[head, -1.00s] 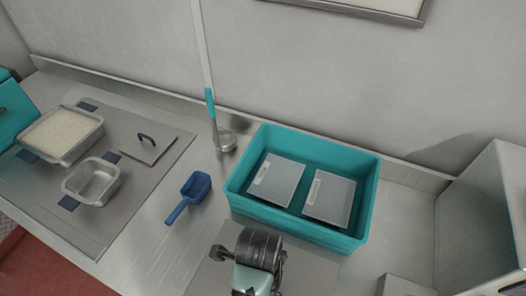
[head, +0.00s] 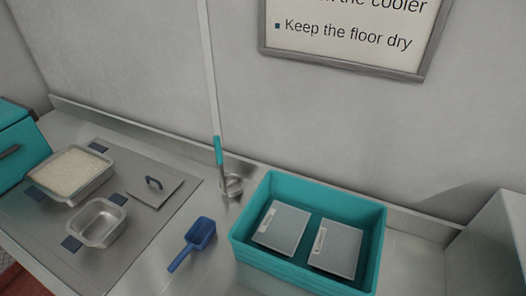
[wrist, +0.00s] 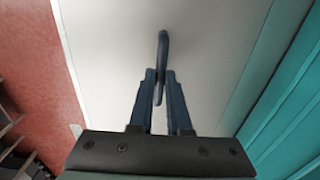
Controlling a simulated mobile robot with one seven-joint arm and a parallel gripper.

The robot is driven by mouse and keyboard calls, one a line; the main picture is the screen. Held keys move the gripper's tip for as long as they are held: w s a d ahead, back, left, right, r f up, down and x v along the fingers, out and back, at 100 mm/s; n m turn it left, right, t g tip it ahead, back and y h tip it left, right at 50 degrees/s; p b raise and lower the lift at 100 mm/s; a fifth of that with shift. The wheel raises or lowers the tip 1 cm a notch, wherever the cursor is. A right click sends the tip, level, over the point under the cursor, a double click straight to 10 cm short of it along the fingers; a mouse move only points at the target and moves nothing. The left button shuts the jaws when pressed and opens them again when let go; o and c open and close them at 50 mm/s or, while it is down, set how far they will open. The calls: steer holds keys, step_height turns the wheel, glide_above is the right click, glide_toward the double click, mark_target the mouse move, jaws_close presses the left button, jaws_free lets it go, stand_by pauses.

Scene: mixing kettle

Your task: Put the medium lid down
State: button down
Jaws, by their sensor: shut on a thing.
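My gripper (wrist: 158,92) shows only in the wrist view. Its two dark blue fingers are shut on the upright dark blue handle (wrist: 162,50) of a lid. The pale, flat surface behind the handle looks like the medium lid (wrist: 110,50), filling the middle of that view. What lies under it is hidden. In the head view, another lid (head: 142,194), square and steel with a dark blue handle (head: 153,182), lies flat on the counter mat. I cannot tell its size name.
A pan of white grains (head: 72,172) and an empty smaller pan (head: 98,222) stand left. A blue scoop (head: 198,236), a long-handled tool (head: 219,150) and a teal crate (head: 250,255) with two flat packs stand right. Red floor (wrist: 30,60) shows left in the wrist view.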

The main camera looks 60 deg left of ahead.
steer(key=c, duration=0.9)
jaws_free()
steer(key=shift+o, duration=0.2)
step_height(320, 180, up, 12)
steer(key=shift+b, duration=0.35)
